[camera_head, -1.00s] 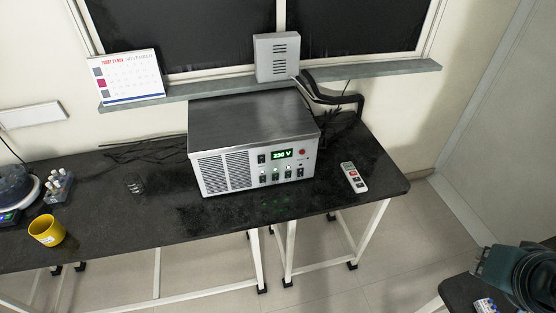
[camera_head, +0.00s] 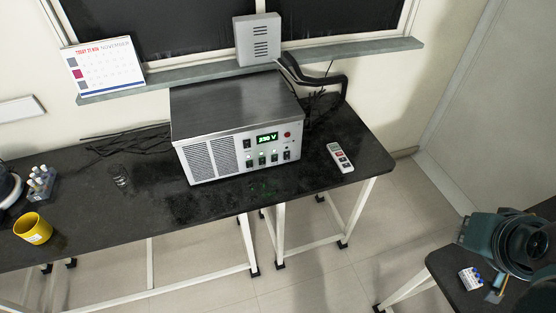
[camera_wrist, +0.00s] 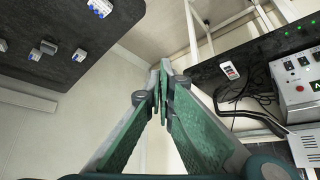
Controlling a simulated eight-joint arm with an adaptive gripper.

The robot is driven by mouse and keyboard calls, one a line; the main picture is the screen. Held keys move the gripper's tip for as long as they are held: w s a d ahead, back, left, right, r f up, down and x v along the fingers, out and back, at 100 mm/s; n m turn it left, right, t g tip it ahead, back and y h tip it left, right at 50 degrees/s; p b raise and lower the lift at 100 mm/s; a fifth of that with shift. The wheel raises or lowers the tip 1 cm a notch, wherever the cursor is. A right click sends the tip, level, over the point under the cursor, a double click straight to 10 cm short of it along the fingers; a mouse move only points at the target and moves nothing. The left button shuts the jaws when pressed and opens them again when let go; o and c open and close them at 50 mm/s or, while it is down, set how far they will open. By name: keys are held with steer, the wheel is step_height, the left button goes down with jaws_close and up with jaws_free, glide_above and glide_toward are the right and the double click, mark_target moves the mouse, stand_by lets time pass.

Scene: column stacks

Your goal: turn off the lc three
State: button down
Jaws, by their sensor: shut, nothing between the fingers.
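A metal power unit (camera_head: 222,160) with a grey top stands on the black bench. The labels are too small to read, so I cannot tell which is LC three. Part of the unit's front (camera_wrist: 297,82) shows at the right of the wrist view. My gripper (camera_wrist: 164,76) is shut and empty, apart from the unit. My arm is at the right in the head view.
A white remote (camera_head: 341,157) lies right of the unit. Black cables (camera_head: 325,85) run behind it. A yellow mug (camera_head: 33,228) stands at the left. A second dark table (camera_wrist: 50,25) holds small breakers (camera_wrist: 100,7). Floor shows between the tables.

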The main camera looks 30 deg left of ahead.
steer(key=w+a+f+n+g+y+p, duration=0.1)
steer(key=w+a+f+n+y, duration=0.1)
steer(key=w+a+n, duration=0.7)
steer(key=w+a+f+n+g+y+p, duration=0.15)
steer(key=w+a+n, duration=0.25)
steer(key=a, duration=0.9)
steer(key=a+f+n+g+y+p, duration=0.1)
steer(key=a+f+n, duration=0.4)
steer(key=a, duration=0.6)
steer(key=a+f+n+g+y+p, duration=0.1)
steer(key=a+f+n, duration=0.4)
steer(key=a, duration=0.7)
steer(key=shift+w+f+n+g+y, duration=0.35)
steer(key=shift+n+g+y, duration=0.5)
steer(key=shift+n+y, duration=0.25)
steer(key=shift+a, duration=0.15)
